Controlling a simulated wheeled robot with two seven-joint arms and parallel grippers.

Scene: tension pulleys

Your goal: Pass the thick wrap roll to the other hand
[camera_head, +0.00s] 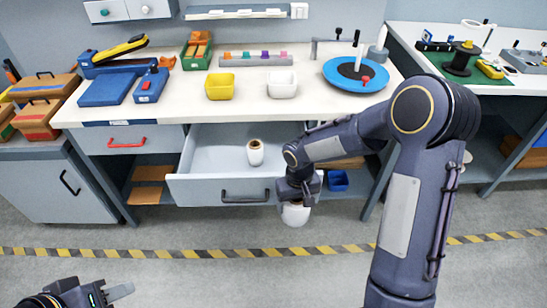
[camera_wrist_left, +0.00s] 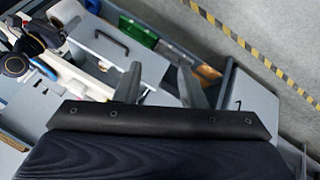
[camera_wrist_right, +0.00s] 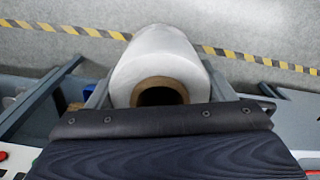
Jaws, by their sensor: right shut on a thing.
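The thick wrap roll (camera_head: 296,215) is white and hangs below my right gripper (camera_head: 300,198), in front of the open drawer. In the right wrist view the roll (camera_wrist_right: 157,52) fills the space between the fingers, its brown core facing the camera; my right gripper is shut on it. My left gripper (camera_head: 121,291) is at the bottom left of the head view, far from the roll. In the left wrist view its two fingers (camera_wrist_left: 160,88) stand apart with nothing between them. A smaller white roll with a tan core (camera_head: 255,152) stands in the drawer.
The open drawer (camera_head: 190,190) juts out from under the white workbench (camera_head: 225,108). Bins, a blue turntable (camera_head: 357,73) and tools stand on the bench. A side cabinet (camera_head: 50,185) is at the left. The floor between the grippers is clear, with a yellow-black stripe (camera_head: 200,253).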

